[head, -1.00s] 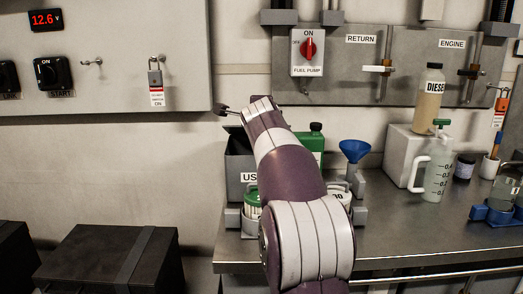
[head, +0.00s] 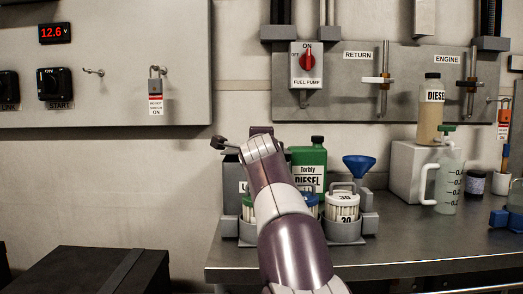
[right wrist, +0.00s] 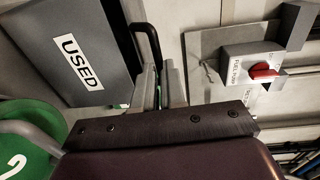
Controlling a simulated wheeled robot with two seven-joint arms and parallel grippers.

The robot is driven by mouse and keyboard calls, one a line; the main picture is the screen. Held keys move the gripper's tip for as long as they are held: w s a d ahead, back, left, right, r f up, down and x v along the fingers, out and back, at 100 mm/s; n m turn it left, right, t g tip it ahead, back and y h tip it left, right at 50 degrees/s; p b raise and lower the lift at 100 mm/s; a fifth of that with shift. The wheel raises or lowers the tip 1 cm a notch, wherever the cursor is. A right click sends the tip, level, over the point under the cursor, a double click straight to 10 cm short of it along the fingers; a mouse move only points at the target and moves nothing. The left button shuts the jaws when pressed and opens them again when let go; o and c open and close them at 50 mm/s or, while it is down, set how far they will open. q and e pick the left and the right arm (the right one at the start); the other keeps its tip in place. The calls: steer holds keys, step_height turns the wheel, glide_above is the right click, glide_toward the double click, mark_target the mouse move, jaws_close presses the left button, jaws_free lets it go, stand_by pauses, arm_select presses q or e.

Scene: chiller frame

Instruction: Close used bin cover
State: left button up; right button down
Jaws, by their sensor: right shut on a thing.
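The grey used bin (head: 235,172) stands at the left end of the steel bench, mostly hidden behind my right arm in the head view. Its grey face with the USED label shows in the right wrist view (right wrist: 45,35). My right gripper (head: 220,143) is at the bin's upper left in the head view. In the right wrist view its fingers (right wrist: 160,72) are close together beside a black looped bar (right wrist: 148,38) along the bin's edge, seemingly the cover's handle, and shut on it. How far the cover stands open is hidden. My left gripper is not in view.
Green and white canisters (head: 341,207) stand in a grey rack in front of the bin. A green diesel jug (head: 310,160) and blue funnel (head: 358,166) are just right. A wall panel with a red fuel pump switch (head: 307,56) is above. Black boxes (head: 90,275) sit lower left.

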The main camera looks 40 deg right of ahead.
steer(key=shift+w, duration=0.1)
steer(key=c, duration=1.2)
jaws_free()
steer(key=shift+w+f, duration=0.1)
steer(key=b+v, duration=0.1)
steer(key=v, duration=1.1)
steer(key=shift+s+a+b, duration=0.25)
steer(key=shift+s+b, duration=0.05)
steer(key=shift+b, duration=0.1)
